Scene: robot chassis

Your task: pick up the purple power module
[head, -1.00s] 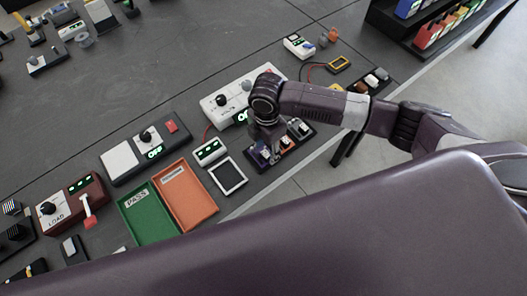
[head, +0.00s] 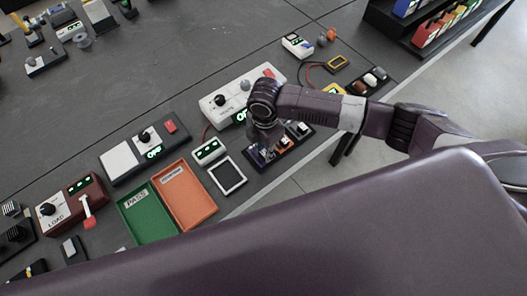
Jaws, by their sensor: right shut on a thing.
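The purple power module (head: 259,153) sits at the left end of a dark rack (head: 305,141) near the table's front edge. My right gripper (head: 264,146) points down over that end of the rack and is shut on the purple module. The wrist hides much of the module and the fingertips. My left gripper is not in view.
A white instrument with knobs (head: 225,103) stands just behind the rack. A black-and-white pad (head: 228,175), an orange tray (head: 184,196) and a green tray (head: 146,217) lie to the left. The table's far middle is clear.

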